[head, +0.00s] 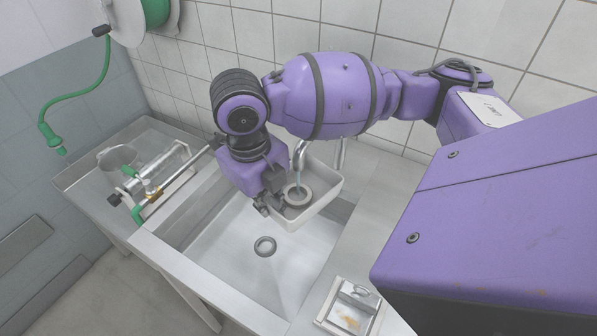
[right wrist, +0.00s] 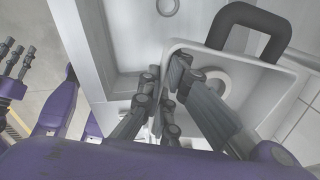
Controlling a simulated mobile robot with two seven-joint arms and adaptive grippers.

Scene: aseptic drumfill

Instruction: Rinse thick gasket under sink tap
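The thick gasket (head: 298,195), a pale ring, lies in a white tray (head: 322,207) below the metal tap (head: 299,155) in the head view. A thin, bluish water stream comes down from the tap toward the ring. The gasket also shows in the tray in the right wrist view (right wrist: 214,90). My right gripper (head: 266,206) is at the tray's left side, over the sink (head: 210,240). Its fingers lie on both sides of the tray wall and appear shut on it; the exact contact is partly hidden. My left gripper (right wrist: 16,58) is only at the right wrist view's left edge, its fingers apart and empty.
The sink's drain (head: 265,246) is clear. A side counter (head: 85,183) at left bears a metal-and-green fitting (head: 157,178). A green hose (head: 75,98) hangs on the wall. The tiled wall is close behind.

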